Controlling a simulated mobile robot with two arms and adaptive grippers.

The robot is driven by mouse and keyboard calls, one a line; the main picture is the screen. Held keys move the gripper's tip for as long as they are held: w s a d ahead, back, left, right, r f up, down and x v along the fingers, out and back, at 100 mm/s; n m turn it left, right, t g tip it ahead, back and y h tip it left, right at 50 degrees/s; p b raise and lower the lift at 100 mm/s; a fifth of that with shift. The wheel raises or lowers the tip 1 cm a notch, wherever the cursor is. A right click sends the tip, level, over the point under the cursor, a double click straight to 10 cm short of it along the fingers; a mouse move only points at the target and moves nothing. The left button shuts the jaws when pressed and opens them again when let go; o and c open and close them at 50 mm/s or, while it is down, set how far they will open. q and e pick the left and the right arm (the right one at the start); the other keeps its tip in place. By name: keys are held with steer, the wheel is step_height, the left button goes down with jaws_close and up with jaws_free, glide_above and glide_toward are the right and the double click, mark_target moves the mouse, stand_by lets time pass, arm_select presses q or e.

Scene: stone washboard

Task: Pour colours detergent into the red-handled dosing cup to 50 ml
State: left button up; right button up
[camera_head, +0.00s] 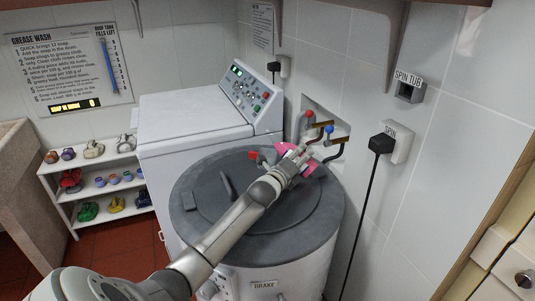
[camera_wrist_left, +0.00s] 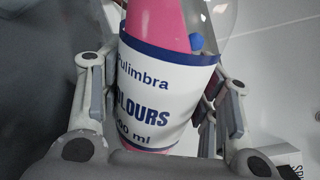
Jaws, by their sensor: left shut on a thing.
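My left gripper (camera_head: 290,161) is shut on a pink bottle (camera_head: 309,170) above the grey lid of the round tub. In the left wrist view the bottle (camera_wrist_left: 160,92) has a white label with dark blue bands reading "Pulimbra COLOURS", and the fingers sit on both sides of it. In the head view the gripper hides much of the bottle, so its tilt is hard to tell. A small red piece (camera_head: 253,155), possibly the dosing cup's handle, shows just left of the gripper. I cannot make out a cup body or liquid level. My right gripper is not in view.
The round tub's grey lid (camera_head: 205,215) has a raised handle. Red-knobbed and blue-knobbed taps (camera_head: 329,129) stick out of the wall behind the gripper. A white machine (camera_head: 190,120) stands left, a shelf (camera_head: 62,168) further left. A black cable (camera_head: 366,205) hangs at right.

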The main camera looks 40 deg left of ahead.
arm_select(q)
steer(key=shift+s+r, duration=0.15)
steer(key=shift+w+d, duration=0.1)
steer(key=shift+w, duration=0.15)
steer(key=shift+s+n, duration=0.2)
steer(key=shift+n, duration=0.1)
steer(key=shift+w+d, duration=0.1)
steer(key=shift+w, duration=0.1)
steer(key=shift+s, duration=0.2)
steer(key=shift+w, duration=0.2)
stand_by(0.4)
steer(key=shift+s+r+n, duration=0.1)
steer(key=shift+s+n, duration=0.1)
steer(key=shift+n, duration=0.1)
steer(key=shift+w+d, duration=0.1)
steer(key=shift+w, duration=0.1)
steer(key=shift+s+r, duration=0.1)
steer(key=shift+s, duration=0.1)
